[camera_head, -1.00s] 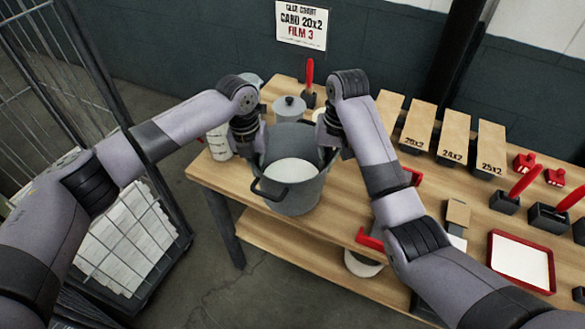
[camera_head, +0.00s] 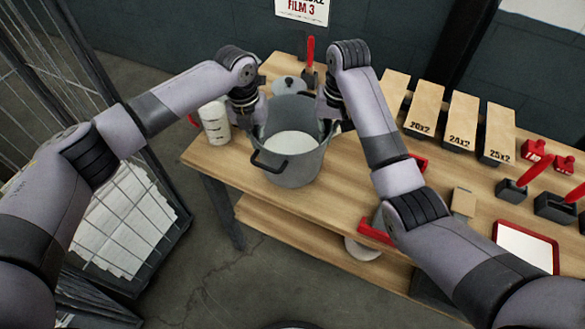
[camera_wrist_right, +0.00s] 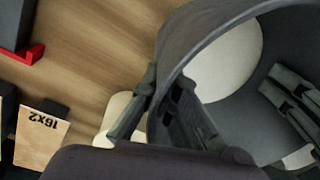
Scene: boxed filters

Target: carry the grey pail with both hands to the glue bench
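The grey pail (camera_head: 290,170) stands upright over the near left part of the wooden bench (camera_head: 222,160). Its open top shows a pale round surface inside and a dark handle on its near side. My left gripper (camera_head: 258,128) is at the pail's left rim; its fingertips are largely hidden in the head view. My right gripper (camera_wrist_right: 168,115) is at the right rim, with one finger outside the wall and one inside, closed on it. Part of my left gripper (camera_wrist_right: 290,92) shows inside the pail in the wrist view. Whether the pail's base touches the bench top is unclear.
A grey lidded pot (camera_head: 289,86) is close behind the pail, and a white cup (camera_head: 214,123) is to its left. Wooden blocks (camera_head: 425,110), red-handled tools and a red tray (camera_head: 525,245) occupy the right side. A wire cage (camera_head: 120,220) stands left.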

